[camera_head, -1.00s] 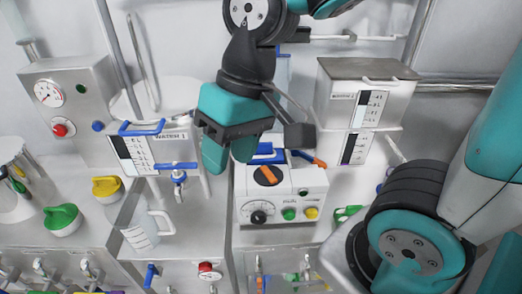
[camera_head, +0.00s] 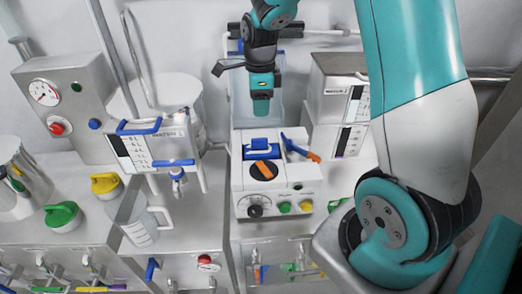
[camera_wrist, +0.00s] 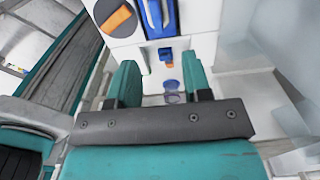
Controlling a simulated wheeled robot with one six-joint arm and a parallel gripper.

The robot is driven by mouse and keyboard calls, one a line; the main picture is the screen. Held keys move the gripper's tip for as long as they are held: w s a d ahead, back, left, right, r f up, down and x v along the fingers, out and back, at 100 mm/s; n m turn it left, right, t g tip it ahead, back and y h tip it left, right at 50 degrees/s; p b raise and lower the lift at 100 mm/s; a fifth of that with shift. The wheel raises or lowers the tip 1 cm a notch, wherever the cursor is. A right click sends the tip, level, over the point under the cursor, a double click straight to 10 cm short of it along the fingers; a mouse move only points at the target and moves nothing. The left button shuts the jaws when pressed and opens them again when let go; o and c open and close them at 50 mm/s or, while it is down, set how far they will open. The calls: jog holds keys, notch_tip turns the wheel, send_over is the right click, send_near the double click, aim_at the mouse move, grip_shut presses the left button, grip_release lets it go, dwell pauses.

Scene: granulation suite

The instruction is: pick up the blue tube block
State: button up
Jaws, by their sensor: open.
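The blue tube block appears to be the blue piece (camera_head: 261,146) on top of the white pump unit (camera_head: 237,175), just behind the round black dial with an orange knob (camera_head: 264,170). In the wrist view a blue piece (camera_wrist: 158,15) beside the orange knob (camera_wrist: 117,18) is cut off by the top edge. My gripper (camera_head: 261,106) hangs above and behind the blue piece, apart from it. In the wrist view my gripper (camera_wrist: 162,84) is open, with nothing gripped; a small blue-and-orange part (camera_wrist: 166,55) shows beyond the fingers.
A blue lever with an orange end (camera_head: 301,149) lies just right of the blue piece. A metal box (camera_head: 330,92) stands at the right, and a metal vessel with blue handles (camera_head: 158,143) at the left. A clear jug (camera_head: 140,225) stands front left. Pale panels rise behind the pump.

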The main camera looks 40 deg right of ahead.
jog(key=p, duration=0.1)
send_over(261, 138)
notch_tip(261, 138, down, 6)
jog(key=shift+w+f, duration=0.1)
jog(key=shift+f, duration=0.05)
jog(key=f+p, duration=0.2)
jog(key=f, duration=0.2)
jog(key=shift+s, duration=0.2)
jog(key=shift+f+p, duration=0.3)
jog(key=shift+f, duration=0.35)
grip_shut()
